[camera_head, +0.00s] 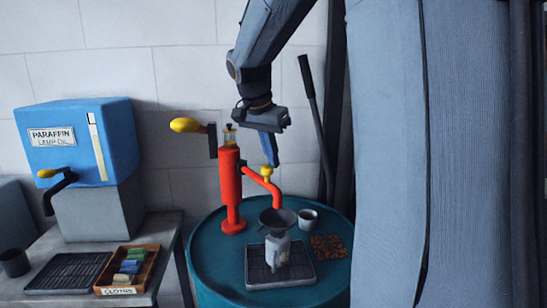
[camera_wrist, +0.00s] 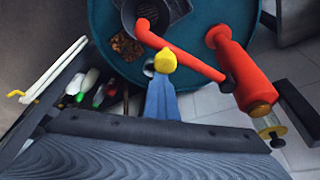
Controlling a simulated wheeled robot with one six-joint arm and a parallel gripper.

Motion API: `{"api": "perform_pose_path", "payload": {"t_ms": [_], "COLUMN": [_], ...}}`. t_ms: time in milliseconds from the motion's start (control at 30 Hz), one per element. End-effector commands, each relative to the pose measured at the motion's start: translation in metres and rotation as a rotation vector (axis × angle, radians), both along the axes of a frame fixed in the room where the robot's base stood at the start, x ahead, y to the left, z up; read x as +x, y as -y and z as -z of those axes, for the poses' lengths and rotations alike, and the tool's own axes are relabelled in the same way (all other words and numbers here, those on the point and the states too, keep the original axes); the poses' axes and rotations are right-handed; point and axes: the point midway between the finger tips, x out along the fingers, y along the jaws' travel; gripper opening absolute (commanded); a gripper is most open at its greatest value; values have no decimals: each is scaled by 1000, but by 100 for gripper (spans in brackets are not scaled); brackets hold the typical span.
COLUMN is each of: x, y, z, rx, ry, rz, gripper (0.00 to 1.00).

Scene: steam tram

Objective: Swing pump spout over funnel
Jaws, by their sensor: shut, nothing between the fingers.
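The red pump (camera_head: 231,185) stands upright on the teal drum. Its red spout (camera_head: 262,182) slants out to the right and ends just above the dark funnel (camera_head: 277,220). In the wrist view the spout (camera_wrist: 190,60) reaches from the pump body (camera_wrist: 240,75) to the funnel (camera_wrist: 148,12), its end overlapping the funnel's mouth. A yellow knob (camera_head: 267,173) sits on the spout. My gripper (camera_head: 271,157) is shut and empty, pointing down, its tips close to the knob. In the wrist view the knob (camera_wrist: 165,60) shows at the fingertips; I cannot tell whether they touch.
The funnel sits in a light can (camera_head: 277,252) on a dark tray (camera_head: 297,278). A small cup (camera_head: 307,219) and a brown mat (camera_head: 329,246) are beside it. The pump's yellow-ended handle (camera_head: 186,125) sticks out left. A blue paraffin tank (camera_head: 80,130) stands left.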

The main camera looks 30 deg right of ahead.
Motion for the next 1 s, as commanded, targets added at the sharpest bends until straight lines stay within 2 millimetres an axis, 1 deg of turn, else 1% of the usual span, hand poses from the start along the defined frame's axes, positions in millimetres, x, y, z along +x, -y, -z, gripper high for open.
{"api": "perform_pose_path", "payload": {"t_ms": [67, 233, 400, 600, 700, 800, 1000], "x": [1, 6, 5, 2, 2, 1, 0], "y": [6, 40, 24, 11, 7, 4, 3], "z": [0, -5, -42, -76, -88, -95, -99], "rx": [6, 3, -1, -1, -1, 0, -1], "ry": [-3, -1, 7, 5, 5, 4, 2], "rz": [1, 4, -1, -4, -4, -5, -4], "gripper": [0, 0, 0, 0, 0, 0, 0]}}
